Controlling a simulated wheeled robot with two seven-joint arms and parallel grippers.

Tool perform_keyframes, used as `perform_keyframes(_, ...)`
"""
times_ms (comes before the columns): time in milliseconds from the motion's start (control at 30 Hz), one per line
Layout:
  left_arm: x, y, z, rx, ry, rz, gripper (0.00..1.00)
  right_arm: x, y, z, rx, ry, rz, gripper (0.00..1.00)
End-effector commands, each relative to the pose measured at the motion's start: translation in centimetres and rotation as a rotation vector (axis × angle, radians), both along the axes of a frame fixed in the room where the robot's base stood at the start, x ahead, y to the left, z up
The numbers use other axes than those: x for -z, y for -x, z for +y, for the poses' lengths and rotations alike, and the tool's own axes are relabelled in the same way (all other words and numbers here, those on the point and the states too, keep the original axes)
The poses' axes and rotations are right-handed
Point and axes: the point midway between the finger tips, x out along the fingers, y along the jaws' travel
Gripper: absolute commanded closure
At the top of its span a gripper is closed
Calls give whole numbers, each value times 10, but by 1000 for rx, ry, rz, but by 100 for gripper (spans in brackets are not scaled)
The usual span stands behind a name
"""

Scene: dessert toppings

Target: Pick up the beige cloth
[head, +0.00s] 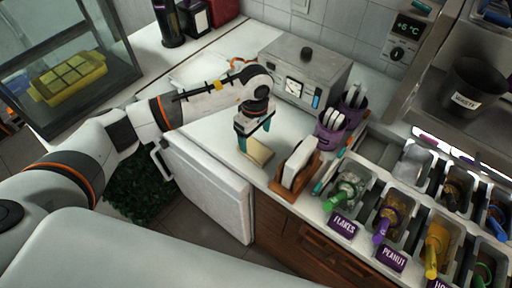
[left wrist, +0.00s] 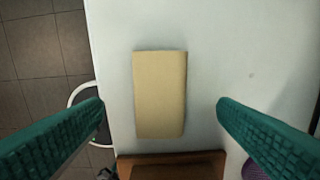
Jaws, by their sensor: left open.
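The beige cloth (head: 257,152) lies flat and folded on the white counter, just below my left gripper (head: 254,136) in the head view. In the left wrist view the cloth (left wrist: 160,95) is a beige rectangle between the two green fingers of the left gripper (left wrist: 160,122). The fingers are wide apart and neither touches the cloth. My right gripper is not in view.
A wooden holder with white napkins (head: 299,165) stands close to the cloth's right. A grey metal box (head: 305,72) stands behind, and a purple cup (head: 331,128) is to the right. Topping bins with labels (head: 342,223) line the right. Counter (head: 209,139) left of the cloth is clear.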

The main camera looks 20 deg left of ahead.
Motion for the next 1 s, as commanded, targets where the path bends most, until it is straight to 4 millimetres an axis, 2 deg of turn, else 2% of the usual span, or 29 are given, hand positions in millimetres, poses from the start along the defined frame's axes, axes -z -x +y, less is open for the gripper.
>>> perform_keyframes(167,23,1,4,-2,-1,6,18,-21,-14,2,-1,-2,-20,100)
perform_keyframes(300,42,-1,3,0,2,2,18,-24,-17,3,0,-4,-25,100)
perform_keyframes(600,48,-1,4,0,1,0,18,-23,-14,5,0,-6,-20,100)
perform_keyframes(900,48,-1,4,0,1,0,66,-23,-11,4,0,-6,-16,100)
perform_keyframes(1000,47,-1,4,0,1,0,67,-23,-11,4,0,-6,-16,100)
